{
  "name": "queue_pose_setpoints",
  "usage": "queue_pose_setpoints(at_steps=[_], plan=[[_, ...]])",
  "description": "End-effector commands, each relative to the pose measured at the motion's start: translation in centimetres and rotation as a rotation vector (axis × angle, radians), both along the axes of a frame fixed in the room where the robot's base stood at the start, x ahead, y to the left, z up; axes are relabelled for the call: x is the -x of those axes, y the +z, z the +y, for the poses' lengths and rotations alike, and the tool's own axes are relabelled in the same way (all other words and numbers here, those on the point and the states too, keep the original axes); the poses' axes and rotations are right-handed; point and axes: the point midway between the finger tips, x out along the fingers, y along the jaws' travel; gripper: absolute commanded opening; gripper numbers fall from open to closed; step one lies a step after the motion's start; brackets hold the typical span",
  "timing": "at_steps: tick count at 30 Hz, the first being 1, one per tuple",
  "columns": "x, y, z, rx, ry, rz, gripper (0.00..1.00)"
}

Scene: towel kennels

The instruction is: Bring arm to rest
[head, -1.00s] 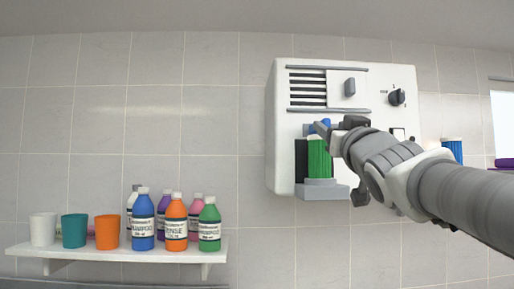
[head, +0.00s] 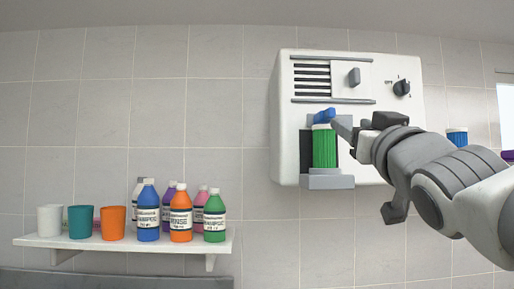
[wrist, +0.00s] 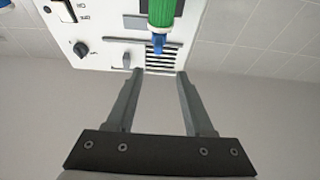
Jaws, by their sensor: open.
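My gripper (head: 350,133) is in front of the white wall unit, just right of a green cylinder (head: 324,148) with a blue top (head: 324,115). In the wrist view my gripper (wrist: 158,72) shows its two fingers wide apart with nothing between them. The green cylinder (wrist: 161,12) and its blue top (wrist: 158,43) lie beyond the fingertips there, apart from them. The cylinder stands upright in a grey holder (head: 327,180) on the unit. My arm reaches in from the right side of the head view.
The white wall unit (head: 290,120) has a vent, a slider and a dark knob (head: 402,88). A shelf (head: 120,241) at lower left holds several bottles and cups, including an orange cup (head: 113,223). Another blue-topped item (head: 457,137) stands right of the unit. The wall between shelf and unit is clear.

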Motion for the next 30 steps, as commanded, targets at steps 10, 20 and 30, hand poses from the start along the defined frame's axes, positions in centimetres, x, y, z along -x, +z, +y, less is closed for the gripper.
queue_pose_setpoints(at_steps=[10,20,30], plan=[[-0.5,-3.7,-0.4,-0.020,-0.031,0.119,0.53],[2.3,-23.5,0.3,-0.049,-0.100,0.742,0.53],[12.4,-39.8,3.5,-0.014,-0.034,1.329,0.53]])
